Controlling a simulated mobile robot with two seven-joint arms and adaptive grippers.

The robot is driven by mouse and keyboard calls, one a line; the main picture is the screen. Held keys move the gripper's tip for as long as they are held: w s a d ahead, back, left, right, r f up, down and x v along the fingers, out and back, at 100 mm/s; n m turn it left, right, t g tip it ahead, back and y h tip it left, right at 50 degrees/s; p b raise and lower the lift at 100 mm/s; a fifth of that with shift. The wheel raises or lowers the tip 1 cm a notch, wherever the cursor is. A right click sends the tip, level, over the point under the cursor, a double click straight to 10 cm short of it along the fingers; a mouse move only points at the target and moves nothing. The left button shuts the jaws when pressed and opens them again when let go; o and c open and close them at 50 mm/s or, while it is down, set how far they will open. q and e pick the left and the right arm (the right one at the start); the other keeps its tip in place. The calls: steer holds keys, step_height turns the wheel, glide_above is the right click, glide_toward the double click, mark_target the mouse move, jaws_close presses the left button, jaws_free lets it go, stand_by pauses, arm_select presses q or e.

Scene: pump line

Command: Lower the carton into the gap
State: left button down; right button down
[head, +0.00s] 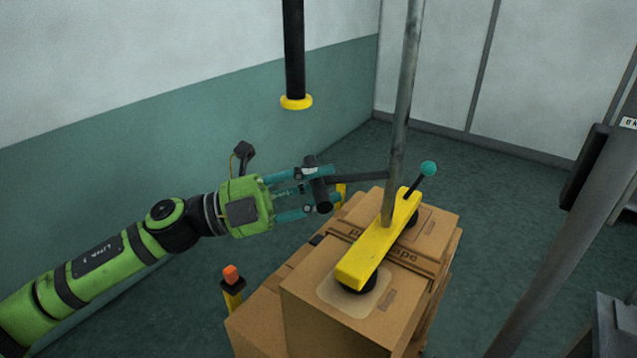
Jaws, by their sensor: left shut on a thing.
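A yellow lifting bar (362,262) hangs on a grey metal tube (403,110) and lies over brown cartons. Its near dark suction cup (357,284) is at the top of the front carton (325,312). A far cup is partly hidden by the bar, over the rear carton (438,222). I cannot tell whether the front carton is lifted or resting, and the gap is not clearly visible. My left gripper (318,187) is shut on a dark handle (320,190), whose dark rod (358,179) runs to the tube. My right gripper is not in view.
A black hanging pipe with a yellow ring (296,102) is behind my left gripper. An orange-topped yellow post (232,285) stands left of the cartons. A lever with a teal knob (428,168) rises from the bar. A grey post (560,230) is at right; green floor is open behind.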

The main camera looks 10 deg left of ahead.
arm_select(q)
step_height(320, 180, down, 8)
steer(key=b, duration=0.4)
steer(key=shift+r, duration=0.2)
steer(key=c, duration=0.9)
jaws_free()
steer(key=shift+r, duration=0.1)
steer(key=shift+o, duration=0.2)
steer(key=shift+a, duration=0.25)
steer(key=v, duration=1.1)
steer(key=shift+s+a, duration=0.2)
